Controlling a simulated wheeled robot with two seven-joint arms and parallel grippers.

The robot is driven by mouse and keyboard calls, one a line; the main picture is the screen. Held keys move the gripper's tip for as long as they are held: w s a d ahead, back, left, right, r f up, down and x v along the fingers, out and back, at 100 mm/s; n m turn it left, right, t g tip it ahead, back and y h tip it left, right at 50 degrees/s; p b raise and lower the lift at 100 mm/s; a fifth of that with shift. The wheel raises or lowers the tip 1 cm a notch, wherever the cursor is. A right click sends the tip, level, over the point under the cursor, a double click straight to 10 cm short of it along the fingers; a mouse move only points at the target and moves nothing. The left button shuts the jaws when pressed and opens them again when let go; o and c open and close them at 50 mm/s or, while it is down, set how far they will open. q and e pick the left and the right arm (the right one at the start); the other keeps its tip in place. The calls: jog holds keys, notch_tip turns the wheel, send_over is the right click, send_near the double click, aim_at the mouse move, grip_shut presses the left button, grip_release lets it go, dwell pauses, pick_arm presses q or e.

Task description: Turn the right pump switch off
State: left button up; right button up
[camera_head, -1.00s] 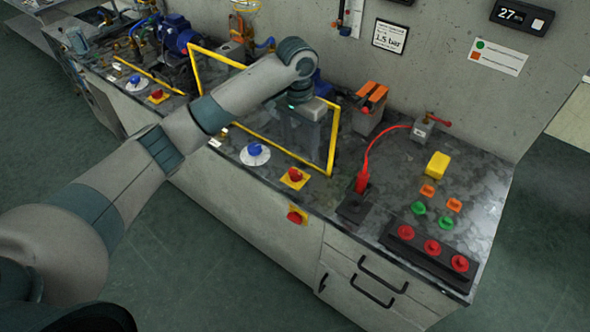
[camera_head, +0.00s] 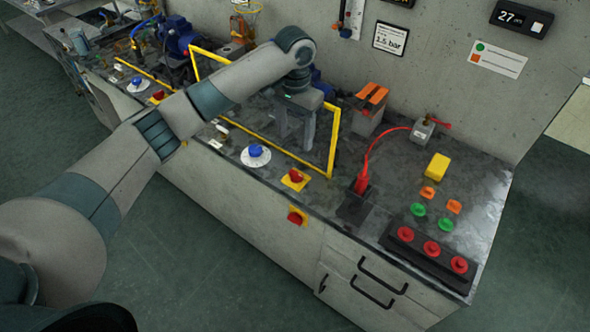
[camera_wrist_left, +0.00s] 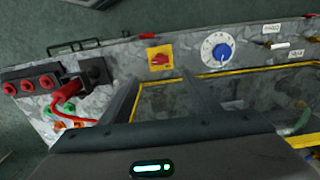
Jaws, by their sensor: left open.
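The right pump switch is a red rotary knob on a yellow plate (camera_head: 295,179), on the bench top near its front edge. It also shows in the left wrist view (camera_wrist_left: 160,58), ahead of the fingertips. My left gripper (camera_head: 296,146) is open and empty, with its fingers pointing down inside the yellow frame, behind the switch and apart from it. In the left wrist view my left gripper (camera_wrist_left: 160,77) has its two fingers spread, with the switch showing between and beyond the tips. My right gripper is not in view.
A yellow frame (camera_head: 333,146) stands close around the gripper. A blue dial (camera_head: 256,152) is left of the switch, and a second red knob on yellow (camera_head: 297,216) is on the cabinet front. A red lever (camera_head: 361,184) with a cable stands to the right.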

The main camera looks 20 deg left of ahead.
aim_at(295, 174)
pick_arm(q)
notch_tip(295, 174, down, 14)
jog(key=p, duration=0.3)
jog(key=shift+r, duration=0.1)
jog(key=shift+f, duration=0.7)
jog(key=c, duration=1.1)
